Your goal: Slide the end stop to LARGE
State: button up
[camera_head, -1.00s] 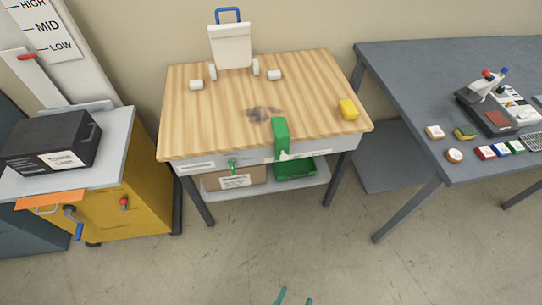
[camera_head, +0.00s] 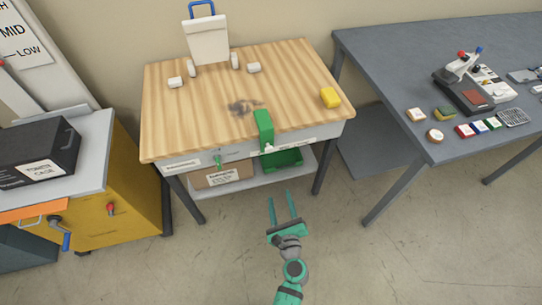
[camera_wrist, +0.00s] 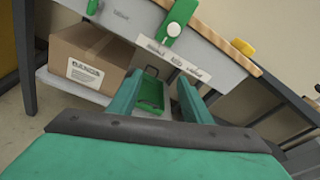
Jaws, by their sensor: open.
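The green end stop (camera_head: 264,130) sits upright at the front edge of the wooden-topped table, hanging over its grey front rail. In the wrist view the end stop (camera_wrist: 178,18) shows a pale round spot low on its face. It stands near the left part of a white label strip (camera_head: 295,143); the strip's words (camera_wrist: 172,57) are too small to read surely. My gripper (camera_head: 280,197) is open and empty, in front of and below the rail. In the wrist view its fingers (camera_wrist: 160,82) are spread below the end stop, apart from it.
A smaller green fitting (camera_head: 218,162) is on the rail further left. A cardboard box (camera_head: 222,174) and a green tray (camera_head: 283,160) sit on the lower shelf. A yellow block (camera_head: 330,97) lies on the tabletop's right. The floor in front is clear.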

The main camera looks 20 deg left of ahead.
aim_at(270, 151)
jog(key=w+a+r+m, duration=0.1)
jog(key=w+a, duration=0.1)
jog(key=w, duration=0.3)
jog(key=w+a+r+m+y, duration=0.1)
jog(key=w+a+r, duration=0.1)
jog(key=w, duration=0.3)
jog(key=w+a+r+m+y, duration=0.1)
jog(key=w+a, duration=0.3)
jog(key=w, duration=0.1)
jog(key=shift+a+r+t, duration=0.2)
jog(key=shift+r+t, duration=0.05)
jog(key=shift+t, duration=0.05)
jog(key=shift+c, duration=0.4)
grip_shut()
